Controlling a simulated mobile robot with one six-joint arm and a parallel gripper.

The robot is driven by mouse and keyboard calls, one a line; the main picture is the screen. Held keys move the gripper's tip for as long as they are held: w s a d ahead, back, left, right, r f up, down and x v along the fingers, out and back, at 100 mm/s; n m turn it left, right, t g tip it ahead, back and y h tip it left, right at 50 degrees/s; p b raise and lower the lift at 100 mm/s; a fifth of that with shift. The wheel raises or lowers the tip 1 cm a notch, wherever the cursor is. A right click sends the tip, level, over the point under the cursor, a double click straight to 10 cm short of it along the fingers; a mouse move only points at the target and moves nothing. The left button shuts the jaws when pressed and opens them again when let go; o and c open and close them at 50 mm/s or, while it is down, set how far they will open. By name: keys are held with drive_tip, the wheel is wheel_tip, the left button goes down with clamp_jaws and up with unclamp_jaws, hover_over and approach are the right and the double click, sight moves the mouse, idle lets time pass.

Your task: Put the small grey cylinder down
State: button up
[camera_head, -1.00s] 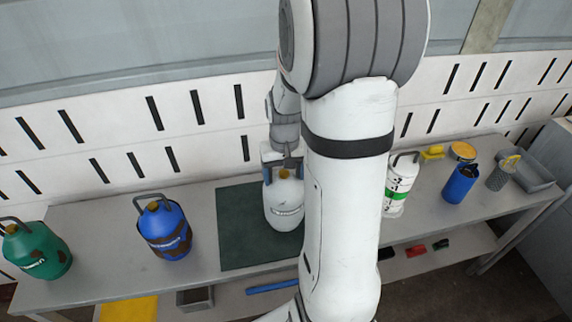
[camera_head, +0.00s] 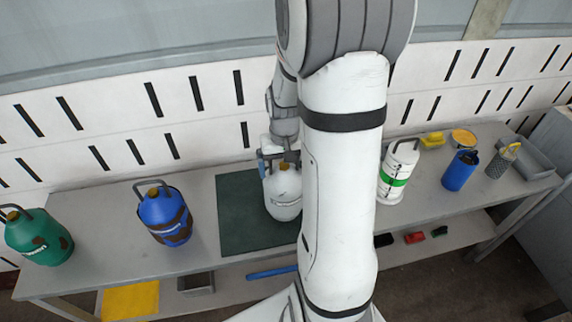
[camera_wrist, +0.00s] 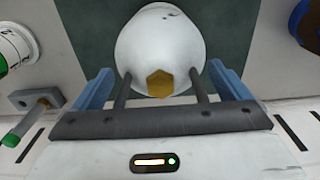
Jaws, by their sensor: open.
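The small grey cylinder (camera_head: 283,200), pale grey-white with a yellow valve, stands on the dark green mat (camera_head: 238,230) on the bench, partly hidden above by my gripper. My gripper (camera_head: 279,160) is open at the top of the cylinder, around its handle area. In the wrist view the cylinder's body (camera_wrist: 160,45) and yellow valve lie between the two blue fingers of my gripper (camera_wrist: 162,85), which are spread apart with dark handle posts between them.
A blue cylinder (camera_head: 164,218) and a green cylinder (camera_head: 38,240) stand to the left. A white cylinder with a green band (camera_head: 397,175), a blue cup (camera_head: 460,172) and a grey tray (camera_head: 532,165) are to the right. The bench between mat and blue cylinder is clear.

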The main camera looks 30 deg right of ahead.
wheel_tip(320, 180, up, 11)
drive_tip(key=s+a+r+n+t, duration=0.3)
drive_tip(key=s+a+r, duration=0.1)
drive_tip(key=s+a, duration=0.7)
drive_tip(key=shift+s+a, duration=0.35)
drive_tip(key=shift+s, duration=0.4)
drive_tip(key=shift+c, duration=0.2)
